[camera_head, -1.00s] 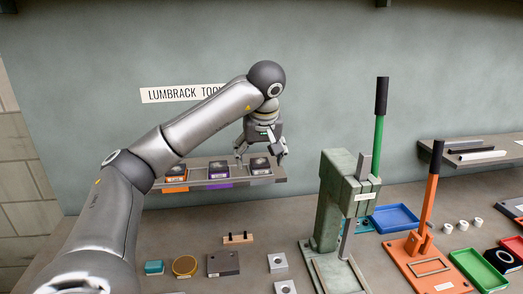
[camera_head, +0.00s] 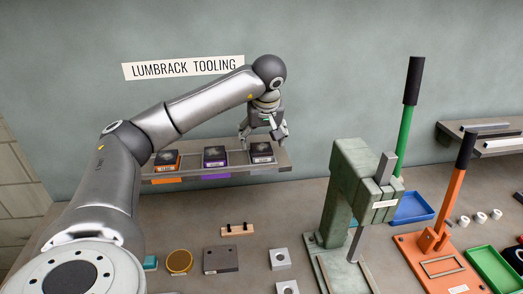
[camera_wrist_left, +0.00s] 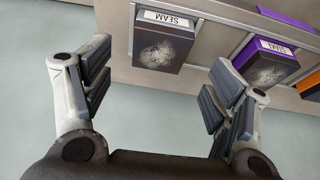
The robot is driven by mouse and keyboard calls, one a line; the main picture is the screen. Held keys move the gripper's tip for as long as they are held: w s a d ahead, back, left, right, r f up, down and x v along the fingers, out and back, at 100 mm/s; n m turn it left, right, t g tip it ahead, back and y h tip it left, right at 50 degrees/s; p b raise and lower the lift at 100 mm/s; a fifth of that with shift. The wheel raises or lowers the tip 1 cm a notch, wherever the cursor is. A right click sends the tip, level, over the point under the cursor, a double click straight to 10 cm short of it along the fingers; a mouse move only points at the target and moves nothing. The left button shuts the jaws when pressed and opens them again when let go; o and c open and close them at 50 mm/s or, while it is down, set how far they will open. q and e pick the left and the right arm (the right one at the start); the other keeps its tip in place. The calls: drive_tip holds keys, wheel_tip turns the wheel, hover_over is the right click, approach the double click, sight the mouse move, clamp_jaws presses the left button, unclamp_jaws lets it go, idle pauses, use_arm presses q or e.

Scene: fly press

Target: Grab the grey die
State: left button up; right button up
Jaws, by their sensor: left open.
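The grey die (camera_head: 262,153) is a dark block with a white label, at the right end of the wall shelf. In the left wrist view the die (camera_wrist_left: 163,48) reads SEAM and lies ahead, between the lines of the fingers. My left gripper (camera_head: 263,137) is open, close over the die in the head view. In the left wrist view the open gripper (camera_wrist_left: 160,88) has nothing between its fingers, and its tips do not clearly touch the die. My right gripper is not in view.
A purple-marked die (camera_head: 215,157) and an orange-marked die (camera_head: 166,160) sit left on the same shelf (camera_head: 284,160). A green press (camera_head: 350,180) with a tall lever stands to the right. Small blocks, including a dark plate (camera_head: 221,259), lie on the bench below.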

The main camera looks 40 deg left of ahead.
sight(262, 148)
use_arm(q)
drive_tip(key=p+x, duration=0.1)
drive_tip(key=x, duration=0.2)
drive_tip(key=shift+f+p, duration=0.3)
drive_tip(key=shift+w+a+f, duration=0.1)
drive_tip(key=shift+f, duration=0.25)
drive_tip(key=shift+c, duration=1.4)
drive_tip(key=c, duration=1.2)
drive_tip(key=shift+r, duration=0.15)
drive_tip(key=shift+c, duration=1.1)
drive_tip(key=shift+w, duration=0.1)
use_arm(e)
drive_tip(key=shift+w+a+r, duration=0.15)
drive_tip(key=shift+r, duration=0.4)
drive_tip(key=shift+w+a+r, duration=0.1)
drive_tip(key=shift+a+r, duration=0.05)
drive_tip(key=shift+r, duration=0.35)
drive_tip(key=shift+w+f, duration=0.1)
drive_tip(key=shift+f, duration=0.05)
